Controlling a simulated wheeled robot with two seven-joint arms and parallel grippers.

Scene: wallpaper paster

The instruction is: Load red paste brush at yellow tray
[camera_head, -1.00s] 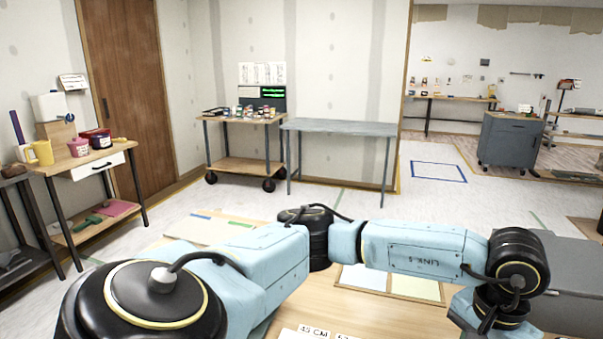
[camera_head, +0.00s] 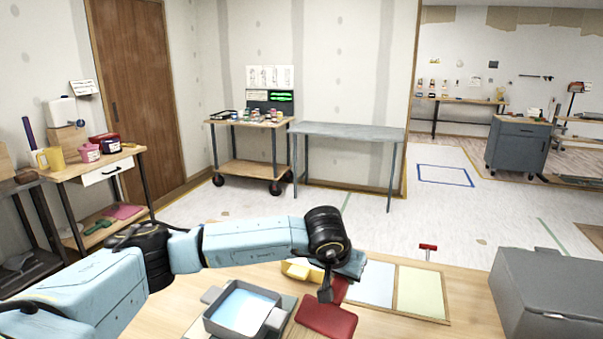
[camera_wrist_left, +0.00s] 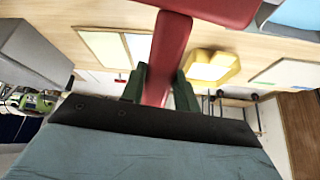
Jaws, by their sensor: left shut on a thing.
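My left gripper (camera_head: 326,290) is shut on the handle of the red paste brush (camera_head: 327,322). The brush's wide red end is low, over or against the wooden bench; I cannot tell if it touches. In the left wrist view the red handle (camera_wrist_left: 168,45) runs between the green fingers of my gripper (camera_wrist_left: 160,88). The yellow tray (camera_head: 296,270) is just behind and left of the brush, partly hidden by my arm. It also shows right of the handle in the left wrist view (camera_wrist_left: 212,66). My right gripper is not in view.
A grey tray with a pale blue inside (camera_head: 243,310) stands left of the brush. A pale blue panel (camera_head: 372,284) and a pale yellow panel (camera_head: 421,292) lie to the right. A grey box (camera_head: 555,290) is at far right. A small red-handled tool (camera_head: 428,249) lies beyond the panels.

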